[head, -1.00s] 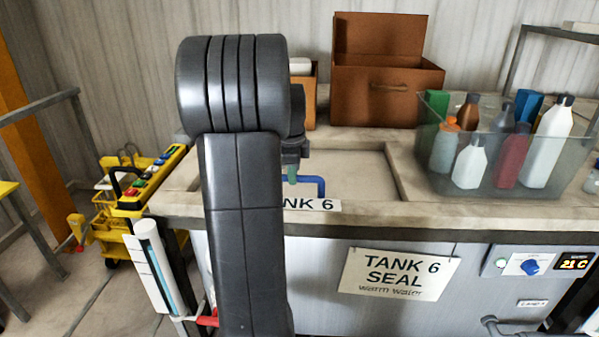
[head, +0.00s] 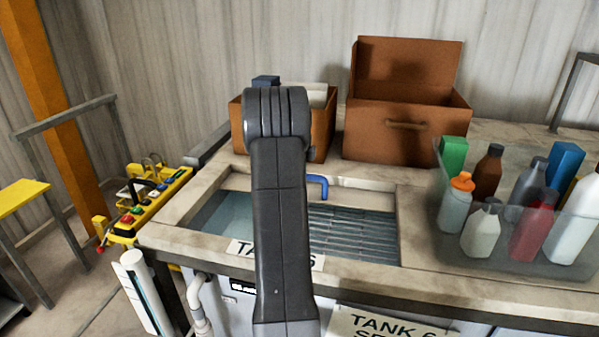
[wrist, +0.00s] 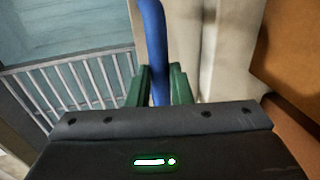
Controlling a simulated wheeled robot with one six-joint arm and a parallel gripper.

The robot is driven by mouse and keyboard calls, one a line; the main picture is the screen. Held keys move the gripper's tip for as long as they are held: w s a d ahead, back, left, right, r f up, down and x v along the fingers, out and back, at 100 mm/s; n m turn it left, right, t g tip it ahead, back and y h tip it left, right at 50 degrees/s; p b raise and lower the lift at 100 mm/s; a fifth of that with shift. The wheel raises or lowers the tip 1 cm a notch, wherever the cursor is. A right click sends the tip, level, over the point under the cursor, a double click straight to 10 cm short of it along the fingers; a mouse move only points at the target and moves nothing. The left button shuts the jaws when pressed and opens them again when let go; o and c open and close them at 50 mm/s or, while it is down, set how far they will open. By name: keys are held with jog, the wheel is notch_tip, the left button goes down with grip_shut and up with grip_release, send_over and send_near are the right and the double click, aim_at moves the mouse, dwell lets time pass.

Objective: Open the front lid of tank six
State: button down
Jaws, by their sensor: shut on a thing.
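The blue handle (head: 320,183) of the front lid is at the back edge of the tank six opening in the head view. My gripper (wrist: 160,88) has green fingers closed around this blue bar (wrist: 154,30) in the wrist view. In the head view my arm hides the gripper. The tank opening is uncovered, showing bluish water (head: 226,214) and a slatted metal rack (head: 350,232). A pale strip (head: 362,184) beside the handle looks like the lid's edge. I cannot tell whether the lid is tilted up or slid back.
An open brown box (head: 405,135) and a smaller one (head: 322,128) stand behind the opening. A clear bin (head: 480,257) of bottles is on the right. A yellow button panel (head: 140,212) stands left. The tank's front rim (head: 360,262) carries labels.

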jog(key=shift+w+d+p, duration=0.2)
jog(key=shift+w+p, duration=0.05)
jog(key=shift+w, duration=0.4)
jog(key=shift+w+d+p, duration=0.15)
jog(key=shift+w+p, duration=0.05)
jog(key=shift+w, duration=0.4)
jog(key=c, duration=1.3)
grip_release()
jog(key=shift+r, duration=0.15)
notch_tip(320, 180, up, 13)
jog(key=s+b, duration=0.2)
jog(key=shift+s+a+r, duration=0.15)
jog(key=shift+s+a, duration=0.15)
jog(key=shift+a, duration=0.05)
